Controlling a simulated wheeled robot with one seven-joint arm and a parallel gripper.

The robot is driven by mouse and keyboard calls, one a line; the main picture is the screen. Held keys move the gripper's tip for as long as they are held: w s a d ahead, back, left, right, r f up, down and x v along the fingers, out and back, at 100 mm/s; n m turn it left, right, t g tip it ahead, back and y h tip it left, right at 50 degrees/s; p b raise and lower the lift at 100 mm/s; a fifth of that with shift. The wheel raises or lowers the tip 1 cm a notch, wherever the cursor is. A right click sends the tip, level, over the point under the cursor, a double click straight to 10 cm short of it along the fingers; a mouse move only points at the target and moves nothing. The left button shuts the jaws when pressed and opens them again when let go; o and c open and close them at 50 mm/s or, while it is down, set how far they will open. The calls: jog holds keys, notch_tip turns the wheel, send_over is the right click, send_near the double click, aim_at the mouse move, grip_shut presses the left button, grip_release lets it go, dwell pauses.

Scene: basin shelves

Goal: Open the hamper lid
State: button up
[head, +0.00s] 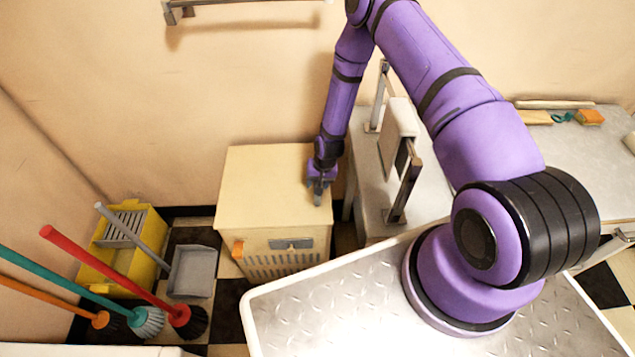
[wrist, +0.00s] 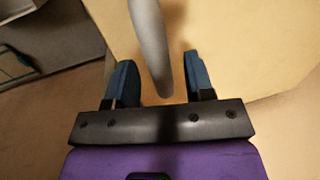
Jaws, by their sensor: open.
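The hamper (head: 285,250) is a cream box with a slotted lower front and a grey plate on its front face. Its flat cream lid (head: 262,185) lies shut on top. My gripper (head: 319,193) points down at the right side of the lid. In the wrist view my gripper (wrist: 156,65) is open, with its two blue-grey fingers apart. A grey rounded bar (wrist: 150,40) runs between the fingers, with a gap on each side; it looks like a handle, but I cannot tell how it joins the lid. The cream lid surface (wrist: 240,45) shows behind.
A grey-topped bench (head: 365,165) with an upright metal frame stands close right of the hamper. A yellow bucket (head: 148,265), a grey dustpan (head: 192,270) and several long-handled brushes (head: 120,270) stand to the left. A wall rail (head: 185,8) is above.

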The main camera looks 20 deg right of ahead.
jog(key=shift+f, duration=0.1)
grip_shut()
